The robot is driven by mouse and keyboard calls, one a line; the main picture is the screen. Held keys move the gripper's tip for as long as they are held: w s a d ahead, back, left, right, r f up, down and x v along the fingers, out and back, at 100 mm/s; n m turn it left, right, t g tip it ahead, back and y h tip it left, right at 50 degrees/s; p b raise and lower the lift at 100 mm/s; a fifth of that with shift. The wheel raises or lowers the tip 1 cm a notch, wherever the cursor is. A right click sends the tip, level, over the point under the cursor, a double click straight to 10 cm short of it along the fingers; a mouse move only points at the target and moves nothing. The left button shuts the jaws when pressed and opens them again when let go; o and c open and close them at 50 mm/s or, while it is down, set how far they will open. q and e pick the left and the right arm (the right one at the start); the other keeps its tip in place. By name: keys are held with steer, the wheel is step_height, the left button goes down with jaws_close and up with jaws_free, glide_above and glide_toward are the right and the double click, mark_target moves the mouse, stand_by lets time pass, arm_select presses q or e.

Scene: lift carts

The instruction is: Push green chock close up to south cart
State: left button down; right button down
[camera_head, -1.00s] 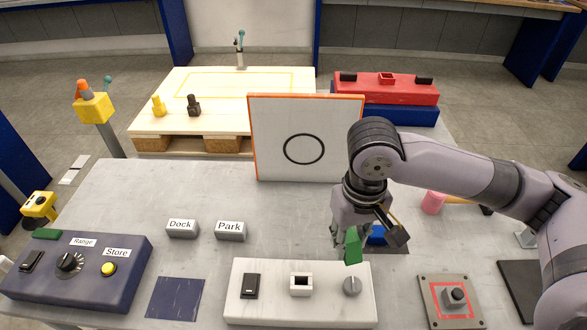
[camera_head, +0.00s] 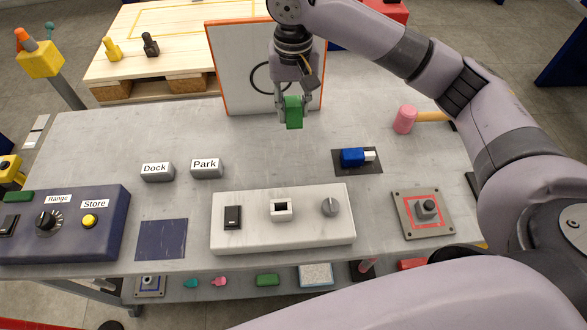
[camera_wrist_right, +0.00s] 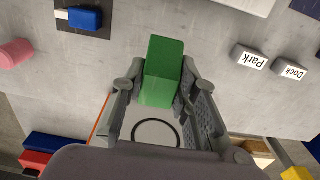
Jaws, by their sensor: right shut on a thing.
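My right gripper (camera_head: 292,112) is shut on a green block (camera_head: 293,113), which looks like the green chock. It holds the block above the grey table (camera_head: 110,130), in front of the white board with the black ring. The right wrist view also shows the green block (camera_wrist_right: 162,72) between the two fingers of the right gripper (camera_wrist_right: 160,95). The block is clear of other things. I cannot tell which thing is the south cart; no cart is labelled. My left gripper is not in view.
The orange-edged board (camera_head: 228,75) stands upright behind the gripper. A blue block (camera_head: 353,157) lies on a dark mat. A pink mallet (camera_head: 405,120), Dock (camera_head: 155,172) and Park (camera_head: 207,168) blocks and a white switch panel (camera_head: 300,237) are on the table. The table's left middle is clear.

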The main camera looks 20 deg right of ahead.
steer(key=p, duration=0.1)
glide_above(293, 169)
step_height(293, 169, down, 16)
steer(key=shift+f, duration=0.15)
step_height(293, 169, down, 3)
steer(key=shift+r+p, duration=0.1)
steer(key=shift+p, duration=0.9)
steer(key=shift+f, duration=0.25)
steer(key=shift+f, duration=0.2)
steer(key=c, duration=1.2)
jaws_free()
steer(key=shift+c, duration=0.2)
